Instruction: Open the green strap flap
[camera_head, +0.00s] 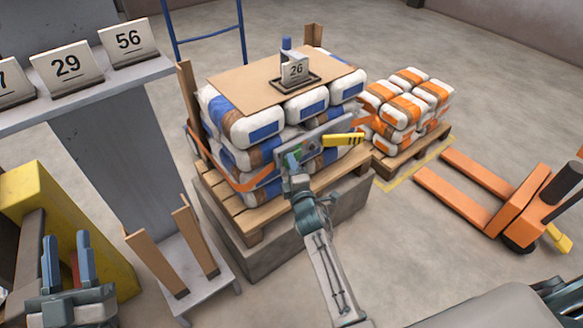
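The stack of blue-and-white bags (262,127) on a wooden pallet is wrapped by an orange strap (262,181). On its front side is a grey strap device (327,129) with a yellow-and-black handle (343,140). A small green part (296,153), seemingly the strap flap, shows at the device's left end. My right gripper (291,161) is right at this green part and partly covers it. Contact and finger gap are too small to tell. My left gripper (67,260) is at the lower left, far from the stack, with its blue fingers apart and nothing between them.
Corner boards stand in a grey rack (208,288). A shelf with number cards (65,68) is left. Orange bags (408,103) and an orange pallet jack (510,205) are right.

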